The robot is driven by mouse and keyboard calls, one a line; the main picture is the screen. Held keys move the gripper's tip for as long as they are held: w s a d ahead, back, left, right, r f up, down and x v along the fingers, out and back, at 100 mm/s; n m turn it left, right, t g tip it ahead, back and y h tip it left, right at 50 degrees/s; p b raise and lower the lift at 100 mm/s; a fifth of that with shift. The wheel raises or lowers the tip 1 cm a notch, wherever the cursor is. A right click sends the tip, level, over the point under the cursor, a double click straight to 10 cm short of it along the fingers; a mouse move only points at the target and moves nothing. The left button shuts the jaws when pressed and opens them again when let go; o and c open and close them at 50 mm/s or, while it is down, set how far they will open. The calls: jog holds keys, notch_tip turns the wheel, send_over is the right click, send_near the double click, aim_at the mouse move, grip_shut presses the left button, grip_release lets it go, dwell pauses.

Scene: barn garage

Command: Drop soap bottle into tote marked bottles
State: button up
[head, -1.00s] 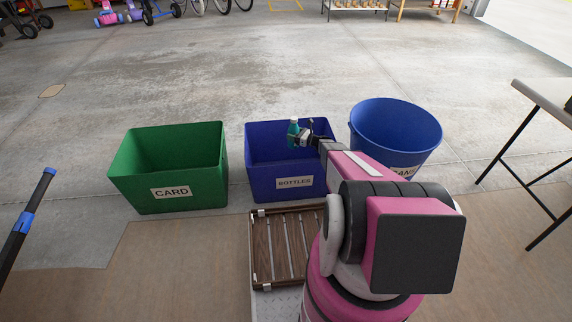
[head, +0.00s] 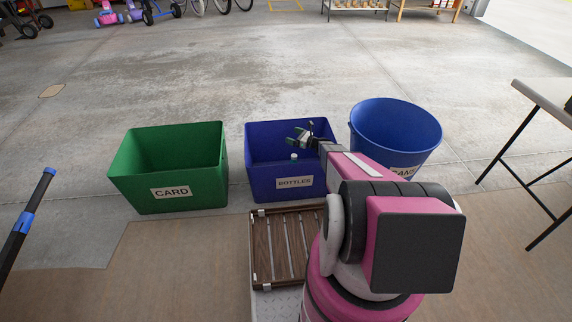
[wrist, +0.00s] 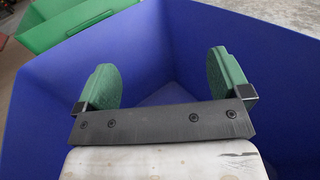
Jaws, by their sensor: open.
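The soap bottle (head: 294,157) shows as a small teal shape with a white top, inside the blue tote (head: 259,183) labelled BOTTLES. It is below my gripper (head: 297,135) and apart from it; the tote's front wall hides its lower part. My gripper is open and empty above the tote. In the wrist view its two green fingers (wrist: 163,80) are spread wide over the blue tote walls (wrist: 40,100). The bottle is not visible in the wrist view.
A green CARD tote (head: 130,187) stands to the left and a round blue bin (head: 385,135) to the right. A slatted wooden rack (head: 262,250) is in front of the tote. A table (head: 548,98) stands at the far right. The floor beyond the containers is open.

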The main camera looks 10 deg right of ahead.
jog(key=s+a+r, duration=0.6)
jog(key=a+r, duration=0.4)
jog(key=shift+r, duration=0.2)
